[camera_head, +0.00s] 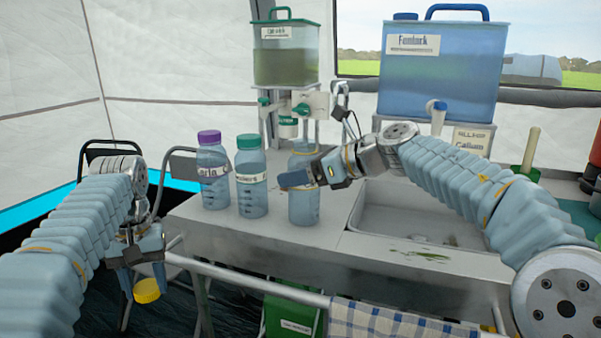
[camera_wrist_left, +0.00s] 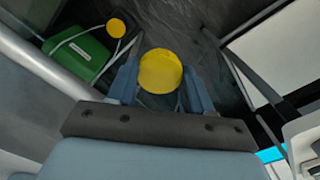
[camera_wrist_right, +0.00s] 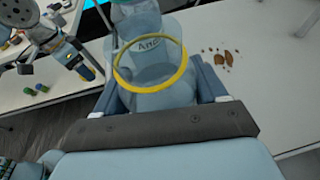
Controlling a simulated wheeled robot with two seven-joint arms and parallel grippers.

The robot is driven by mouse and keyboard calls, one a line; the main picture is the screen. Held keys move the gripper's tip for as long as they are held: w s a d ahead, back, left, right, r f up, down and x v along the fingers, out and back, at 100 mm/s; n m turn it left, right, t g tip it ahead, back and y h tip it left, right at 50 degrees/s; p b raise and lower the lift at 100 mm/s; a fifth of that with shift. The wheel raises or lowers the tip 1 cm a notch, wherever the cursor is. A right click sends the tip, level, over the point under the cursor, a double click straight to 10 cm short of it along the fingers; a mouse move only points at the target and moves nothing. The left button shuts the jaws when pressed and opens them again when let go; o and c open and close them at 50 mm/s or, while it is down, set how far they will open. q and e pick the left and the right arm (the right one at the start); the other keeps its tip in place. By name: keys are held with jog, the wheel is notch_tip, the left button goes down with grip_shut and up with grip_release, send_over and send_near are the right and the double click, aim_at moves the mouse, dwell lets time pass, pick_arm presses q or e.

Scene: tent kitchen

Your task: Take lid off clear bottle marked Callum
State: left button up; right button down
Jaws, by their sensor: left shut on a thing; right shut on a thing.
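A yellow lid (camera_head: 146,291) is held between the fingers of my left gripper (camera_head: 140,272), left of and below the counter edge, apart from any bottle. It also shows in the left wrist view (camera_wrist_left: 161,72). My right gripper (camera_head: 308,178) is shut on a clear bottle (camera_head: 304,205) standing upright on the counter. I see no lid on this bottle. In the right wrist view the bottle (camera_wrist_right: 150,50) has a yellow ring and a partly legible name; I cannot confirm Callum. A purple-lidded bottle (camera_head: 213,172) and a green-lidded bottle (camera_head: 251,185) stand to its left.
A sink basin (camera_head: 412,218) lies right of the held bottle. A blue water tank (camera_head: 440,75) and a green-lidded tank (camera_head: 286,55) stand behind. A rail with a checked cloth (camera_head: 395,325) runs along the front. A green box (camera_wrist_left: 78,55) is below.

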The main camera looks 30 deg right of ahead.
jog(key=shift+c, duration=0.3)
grip_release()
jog(key=shift+f, duration=0.1)
